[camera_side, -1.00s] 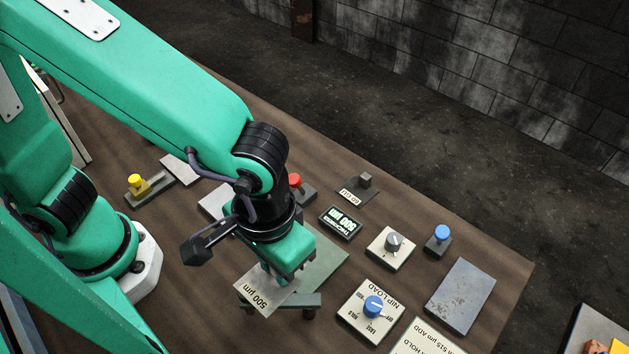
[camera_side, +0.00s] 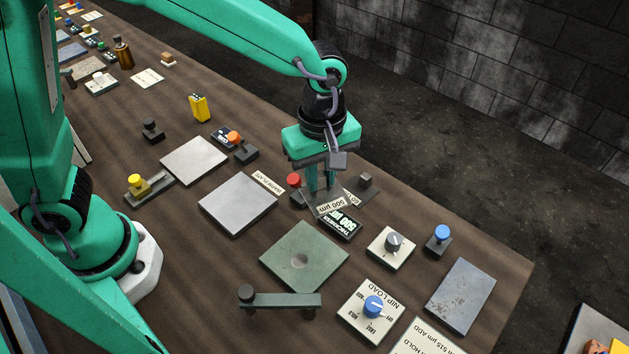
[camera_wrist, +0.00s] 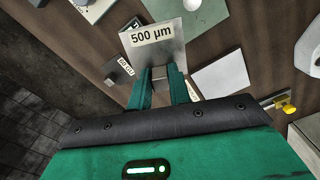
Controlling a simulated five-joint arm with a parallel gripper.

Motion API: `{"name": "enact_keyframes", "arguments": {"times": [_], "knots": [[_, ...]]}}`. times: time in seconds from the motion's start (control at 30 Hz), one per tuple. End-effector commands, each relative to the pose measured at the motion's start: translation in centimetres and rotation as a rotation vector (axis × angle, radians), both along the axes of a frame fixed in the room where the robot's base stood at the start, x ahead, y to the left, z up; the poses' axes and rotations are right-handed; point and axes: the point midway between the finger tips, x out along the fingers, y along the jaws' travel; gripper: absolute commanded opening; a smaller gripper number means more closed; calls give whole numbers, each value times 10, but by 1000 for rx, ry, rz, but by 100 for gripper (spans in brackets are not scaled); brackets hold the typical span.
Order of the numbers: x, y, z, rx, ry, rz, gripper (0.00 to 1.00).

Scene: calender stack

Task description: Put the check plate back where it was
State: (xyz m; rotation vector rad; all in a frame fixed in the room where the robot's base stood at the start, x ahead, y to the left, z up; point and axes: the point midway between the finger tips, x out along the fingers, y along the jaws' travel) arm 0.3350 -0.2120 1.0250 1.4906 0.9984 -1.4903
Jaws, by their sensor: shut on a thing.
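The check plate (camera_side: 326,202) is a thin grey plate with a white label reading "500 µm". My gripper (camera_side: 320,188) is shut on it, fingers pointing down, near the far edge of the bench. In the side view the plate overlaps the area between a red button (camera_side: 294,181) and a small labelled plate with a dark block (camera_side: 364,182). I cannot tell whether it touches the bench. In the wrist view the check plate (camera_wrist: 155,52) extends out beyond my fingertips (camera_wrist: 165,78), its label readable.
A black thickness display (camera_side: 340,226) stands just in front of the plate. A green plate with a round dimple (camera_side: 320,250), a NIP LOAD knob panel (camera_side: 385,330), a grey knob panel (camera_side: 378,251) and a blue button (camera_side: 440,236) are nearer. A grey square plate (camera_side: 238,203) lies left.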

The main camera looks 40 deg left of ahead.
Motion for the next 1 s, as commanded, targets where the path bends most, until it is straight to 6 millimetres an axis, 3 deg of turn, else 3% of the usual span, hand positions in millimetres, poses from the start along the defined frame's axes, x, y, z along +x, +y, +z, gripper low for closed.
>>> {"name": "enact_keyframes", "arguments": {"times": [0.1, 0.33, 0.73, 1.0], "knots": [[23, 19, -2, 0, 1, 170, 0], [46, 40, -4, 0, 1, 359, 0], [54, 49, -8, 0, 1, 394, 0], [76, 74, -28, 1, 2, 396, 0]]}}
